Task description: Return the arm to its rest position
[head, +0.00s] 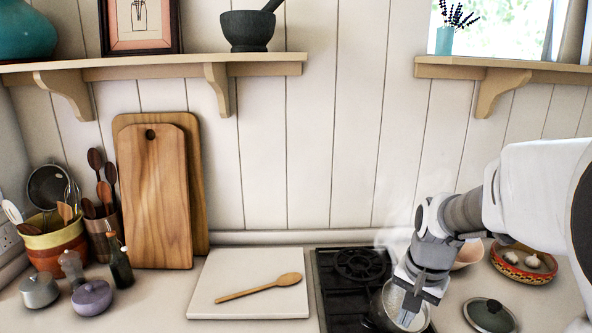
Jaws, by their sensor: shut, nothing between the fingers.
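My arm reaches in from the right side of the head view. My gripper (407,314) points down over a steaming pot (382,300) on the black stove (335,290). The gripper is shut with nothing held in it. Its tips are low over the pot's opening, and I cannot tell how far they sit above the contents. The gripper hides part of the pot.
A white board (215,290) with a wooden spoon (260,287) lies left of the stove. A dark lid (490,314) and a patterned bowl (523,262) with garlic stand to the right. Shelves (140,69) hang above. Utensil pots (57,250) crowd the left.

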